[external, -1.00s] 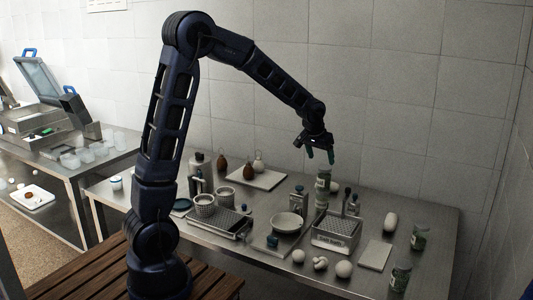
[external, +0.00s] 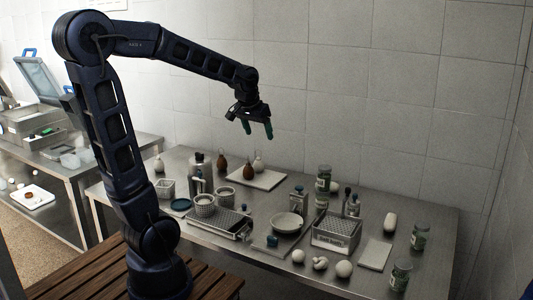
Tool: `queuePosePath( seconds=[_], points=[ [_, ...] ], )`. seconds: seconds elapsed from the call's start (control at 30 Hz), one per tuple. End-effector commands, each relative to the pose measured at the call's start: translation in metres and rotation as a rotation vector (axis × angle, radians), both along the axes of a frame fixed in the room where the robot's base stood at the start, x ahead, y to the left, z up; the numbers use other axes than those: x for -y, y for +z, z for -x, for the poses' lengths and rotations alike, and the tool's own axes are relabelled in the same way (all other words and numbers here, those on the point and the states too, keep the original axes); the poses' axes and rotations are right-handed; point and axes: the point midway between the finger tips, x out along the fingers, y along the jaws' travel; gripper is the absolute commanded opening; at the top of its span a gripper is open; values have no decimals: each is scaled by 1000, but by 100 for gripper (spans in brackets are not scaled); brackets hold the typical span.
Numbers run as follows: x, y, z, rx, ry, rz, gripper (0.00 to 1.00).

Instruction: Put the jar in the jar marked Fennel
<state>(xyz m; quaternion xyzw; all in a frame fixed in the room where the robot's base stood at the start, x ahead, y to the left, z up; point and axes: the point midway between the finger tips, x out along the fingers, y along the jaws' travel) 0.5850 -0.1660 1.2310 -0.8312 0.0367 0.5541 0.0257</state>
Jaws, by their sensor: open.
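A green-labelled jar (external: 323,174) with a pale lid stands upright at the back of the steel table, seemingly on top of a second jar (external: 321,203). Two similar jars stand at the right, one (external: 419,237) farther back and one (external: 400,276) near the front edge. The label words are too small to read, so I cannot tell which says Fennel. My gripper (external: 257,131) is open and empty, its teal fingers pointing down, high above the table and up and left of the stacked jars.
A perforated basket (external: 335,240) with a front label stands before the stacked jars. The air around my gripper is clear.

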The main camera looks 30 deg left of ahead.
Motion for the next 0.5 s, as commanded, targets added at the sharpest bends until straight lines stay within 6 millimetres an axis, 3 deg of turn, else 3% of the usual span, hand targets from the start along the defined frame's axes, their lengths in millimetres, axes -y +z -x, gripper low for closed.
queuePosePath(
  seconds=[0.2,0.5],
  points=[
    [-40,12,68,6,35,2,73],
    [-75,7,156,9,72,4,73]
  ],
)
